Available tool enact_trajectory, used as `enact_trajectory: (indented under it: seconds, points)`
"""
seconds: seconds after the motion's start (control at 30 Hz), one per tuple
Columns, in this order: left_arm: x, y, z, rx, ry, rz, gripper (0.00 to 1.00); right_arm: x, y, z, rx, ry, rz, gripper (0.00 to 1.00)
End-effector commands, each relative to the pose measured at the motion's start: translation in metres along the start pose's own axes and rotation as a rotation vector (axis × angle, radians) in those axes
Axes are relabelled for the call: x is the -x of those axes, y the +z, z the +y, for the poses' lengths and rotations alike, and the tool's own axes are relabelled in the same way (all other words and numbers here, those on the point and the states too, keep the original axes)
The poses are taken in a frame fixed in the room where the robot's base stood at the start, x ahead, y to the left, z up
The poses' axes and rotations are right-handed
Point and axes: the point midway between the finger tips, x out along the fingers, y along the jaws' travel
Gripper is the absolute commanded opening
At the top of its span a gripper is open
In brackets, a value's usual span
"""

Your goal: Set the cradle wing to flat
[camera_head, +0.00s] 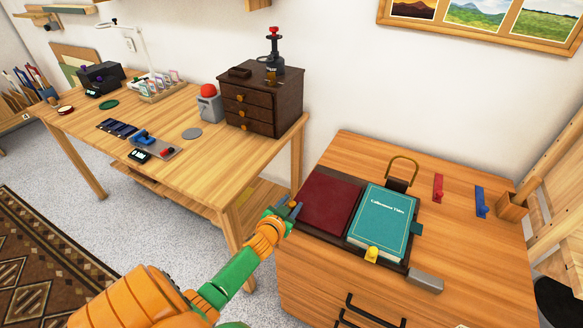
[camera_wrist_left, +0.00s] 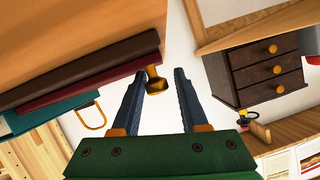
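The dark brown book cradle (camera_head: 343,243) lies on the wooden cabinet top. Its left wing has a dark red face (camera_head: 329,199); I cannot tell its exact tilt. A teal book (camera_head: 382,219) lies on the right part. My left gripper (camera_head: 290,209) is at the wing's left edge in the head view. In the left wrist view its two dark fingers (camera_wrist_left: 158,94) are spread apart, with a small brass knob (camera_wrist_left: 155,79) at the wing's edge between them, closer to the left finger. I cannot tell whether a finger touches the knob. My right gripper is out of view.
A brass loop (camera_head: 404,166) stands behind the book. A yellow piece (camera_head: 371,254) and a grey block (camera_head: 426,281) are near the front. Red (camera_head: 438,188) and blue (camera_head: 481,202) pieces lie at right. A long table (camera_head: 205,165) with a drawer chest (camera_head: 262,99) stands left.

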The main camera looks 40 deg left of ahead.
Motion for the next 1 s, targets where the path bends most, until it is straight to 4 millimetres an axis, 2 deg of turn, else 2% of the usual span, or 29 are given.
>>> enact_trajectory:
  seconds: [0.03,0.53,0.8,0.9,1.0]
  points:
    - [0.001,0.004,0.003,0.000,0.006,-0.010,0.61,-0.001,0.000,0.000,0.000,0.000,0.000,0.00]
    - [0.003,0.006,0.005,0.002,0.010,-0.013,0.61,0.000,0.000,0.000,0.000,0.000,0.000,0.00]
    - [0.056,0.003,0.002,0.005,0.007,-0.008,0.61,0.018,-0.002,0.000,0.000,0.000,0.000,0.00]
    - [0.069,0.002,0.001,0.005,0.005,-0.005,0.61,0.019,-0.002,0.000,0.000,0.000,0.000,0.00]
    - [0.073,0.002,0.000,0.004,0.004,-0.002,0.61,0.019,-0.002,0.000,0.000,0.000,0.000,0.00]
